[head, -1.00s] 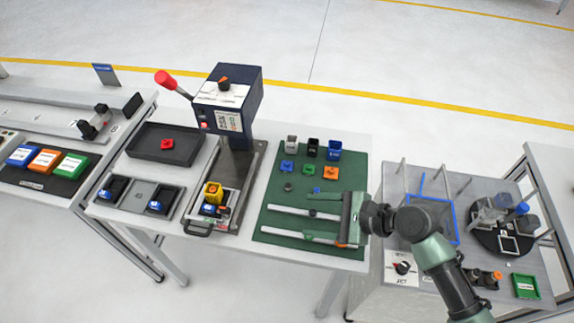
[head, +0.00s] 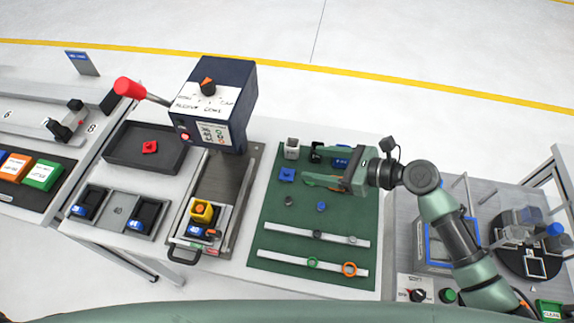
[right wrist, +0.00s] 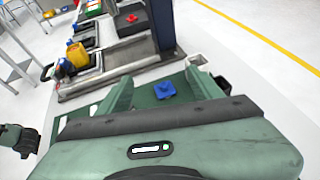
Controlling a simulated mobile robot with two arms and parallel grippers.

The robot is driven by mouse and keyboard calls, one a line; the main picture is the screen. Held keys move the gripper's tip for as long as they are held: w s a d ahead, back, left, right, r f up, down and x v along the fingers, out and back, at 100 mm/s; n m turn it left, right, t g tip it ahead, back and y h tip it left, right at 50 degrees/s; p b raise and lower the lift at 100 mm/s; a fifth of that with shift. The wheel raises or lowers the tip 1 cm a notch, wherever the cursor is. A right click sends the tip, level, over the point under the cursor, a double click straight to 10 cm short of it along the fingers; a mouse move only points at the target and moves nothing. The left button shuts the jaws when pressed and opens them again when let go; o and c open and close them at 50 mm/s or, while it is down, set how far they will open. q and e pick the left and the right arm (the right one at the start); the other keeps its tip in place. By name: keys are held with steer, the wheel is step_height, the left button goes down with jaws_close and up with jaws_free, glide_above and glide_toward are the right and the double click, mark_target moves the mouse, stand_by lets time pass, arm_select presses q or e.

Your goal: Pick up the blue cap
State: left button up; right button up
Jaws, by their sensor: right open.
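The blue cap (head: 287,174), a small square piece with a raised middle, lies on the green mat (head: 275,235). My right gripper (head: 306,181) is open above the mat, to the right of the cap, its fingers pointing left towards it. In the right wrist view, the cap (right wrist: 165,90) shows between the two fingers (right wrist: 160,88), with nothing held. The gripper hides the green and orange caps seen before and partly covers the dark and blue cups.
A white cup (head: 292,149) stands just behind the cap. Small dark (head: 289,201) and blue (head: 321,207) round pieces lie in front. Two white rails (head: 312,263) cross the mat's front. A press (head: 215,105) with a red-knobbed lever stands left.

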steer(key=b, duration=0.6)
glide_toward(290, 173)
steer(key=shift+x, duration=0.85)
steer(key=p+x, duration=0.1)
steer(key=x, duration=0.5)
steer(key=shift+w+a+p, duration=0.1)
steer(key=shift+a+p, duration=0.25)
steer(key=shift+a, duration=0.1)
steer(key=shift+w+a+f, duration=0.15)
steer(key=shift+a+f, duration=0.05)
steer(key=shift+a, duration=0.15)
jaws_close()
